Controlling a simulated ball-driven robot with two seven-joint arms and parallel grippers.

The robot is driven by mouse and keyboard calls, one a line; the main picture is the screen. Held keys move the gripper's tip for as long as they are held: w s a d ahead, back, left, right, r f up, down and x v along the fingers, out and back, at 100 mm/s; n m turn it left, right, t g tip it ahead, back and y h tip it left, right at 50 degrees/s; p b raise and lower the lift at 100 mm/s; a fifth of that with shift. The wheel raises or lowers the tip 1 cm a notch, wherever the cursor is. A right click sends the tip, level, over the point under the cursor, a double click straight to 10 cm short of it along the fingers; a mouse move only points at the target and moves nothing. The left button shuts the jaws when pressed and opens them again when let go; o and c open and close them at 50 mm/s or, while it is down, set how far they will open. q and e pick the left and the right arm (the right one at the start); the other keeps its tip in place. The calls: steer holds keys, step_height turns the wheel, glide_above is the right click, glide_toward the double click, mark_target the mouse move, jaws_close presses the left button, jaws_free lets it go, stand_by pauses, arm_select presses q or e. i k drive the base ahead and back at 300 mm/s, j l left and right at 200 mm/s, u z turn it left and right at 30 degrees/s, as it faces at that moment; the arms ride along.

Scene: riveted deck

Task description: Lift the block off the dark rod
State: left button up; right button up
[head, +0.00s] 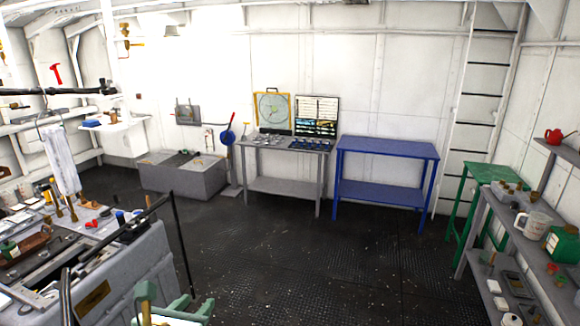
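I cannot make out a block sitting on a dark rod in the head view. The cluttered bench (140,262) at the left carries several small objects, too small to tell apart surely. A thin dark rail (110,240) crosses in front of it. What seems to be my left gripper (168,306), pale green with an olive part, shows at the bottom edge, cut off by the frame. It is low in front of the bench, and I see nothing surely held in it. My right gripper is not in view.
A blue table (388,146) stands empty at the back wall, beside a grey table (284,145) with tools. A grey trough (185,180) is at the back left. A green stand (490,172) and loaded shelves (515,225) line the right. The middle of the dark deck (310,260) is clear.

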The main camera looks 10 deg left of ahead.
mark_target(56, 141)
steer(key=i+u, duration=0.3)
steer(key=i, duration=0.25)
steer(key=i+u, duration=0.25)
steer(key=i, duration=0.3)
steer(key=i+l+u, duration=0.3)
steer(key=i, duration=0.25)
steer(key=i+j+u, duration=0.1)
steer(key=i+u, duration=0.15)
steer(key=i, duration=0.3)
steer(key=i+u, duration=0.25)
steer(key=i, duration=0.3)
steer(key=i+l+u, duration=0.1)
steer(key=i+u, duration=0.15)
steer(key=i, duration=0.3)
steer(key=i+l+u, duration=0.25)
steer(key=i, duration=0.3)
steer(key=i+u, duration=0.4)
steer(key=i+l+u, duration=0.25)
steer(key=i+u, duration=0.2)
steer(key=i, duration=0.05)
